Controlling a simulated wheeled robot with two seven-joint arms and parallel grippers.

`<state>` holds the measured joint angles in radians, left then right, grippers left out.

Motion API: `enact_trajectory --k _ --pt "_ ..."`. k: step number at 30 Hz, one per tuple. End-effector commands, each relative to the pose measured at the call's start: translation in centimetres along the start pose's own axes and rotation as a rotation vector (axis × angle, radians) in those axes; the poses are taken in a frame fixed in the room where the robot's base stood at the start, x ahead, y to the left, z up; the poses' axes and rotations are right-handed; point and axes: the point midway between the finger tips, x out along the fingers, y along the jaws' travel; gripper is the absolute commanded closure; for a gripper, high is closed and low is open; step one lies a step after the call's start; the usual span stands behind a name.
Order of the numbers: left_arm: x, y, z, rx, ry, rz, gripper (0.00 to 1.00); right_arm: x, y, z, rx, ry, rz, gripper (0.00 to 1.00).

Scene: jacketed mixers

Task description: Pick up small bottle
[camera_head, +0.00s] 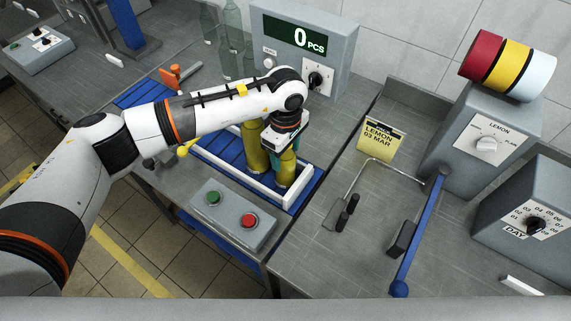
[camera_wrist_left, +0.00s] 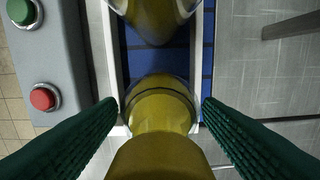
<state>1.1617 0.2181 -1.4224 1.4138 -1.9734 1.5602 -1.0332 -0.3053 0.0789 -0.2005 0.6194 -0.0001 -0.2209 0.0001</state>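Two yellow-green bottles stand upright on the blue conveyor (camera_head: 226,160) between white rails. The nearer, shorter-looking bottle (camera_head: 287,172) is at the conveyor's right end; my left gripper (camera_head: 286,148) is directly above and around it. In the left wrist view this bottle (camera_wrist_left: 160,108) stands between the two green fingers of the gripper (camera_wrist_left: 160,104). The fingers are spread, with a narrow gap showing on each side. The other bottle (camera_head: 255,152) stands just behind it, and also shows at the top of the wrist view (camera_wrist_left: 158,18). My right gripper is not in view.
A button box (camera_head: 232,215) with green and red buttons stands at the conveyor's front side. A counter box (camera_head: 303,45) reading 0 PCS stands behind. Clear bottles (camera_head: 233,45) stand at the back. A blue-handled lever (camera_head: 420,232) and the LEMON box (camera_head: 487,140) are to the right.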

Motion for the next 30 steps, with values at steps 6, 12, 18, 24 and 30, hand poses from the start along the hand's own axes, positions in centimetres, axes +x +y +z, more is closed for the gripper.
enact_trajectory --k 6,12,18,24,30 --pt "0.0 0.0 0.0 0.0 0.0 0.0 0.76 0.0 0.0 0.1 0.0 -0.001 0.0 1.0" --pt "-0.2 -0.1 0.0 0.0 0.0 -0.003 1.0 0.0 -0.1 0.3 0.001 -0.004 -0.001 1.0" --pt "-0.2 -0.1 0.0 0.0 0.0 -0.003 1.0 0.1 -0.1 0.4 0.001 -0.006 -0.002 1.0" --pt "-2.0 -0.2 0.1 0.002 -0.001 -0.007 1.0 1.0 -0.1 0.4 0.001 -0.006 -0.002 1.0" --pt "-6.0 -0.2 0.0 0.001 -0.002 -0.007 1.0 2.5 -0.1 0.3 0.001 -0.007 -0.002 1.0"
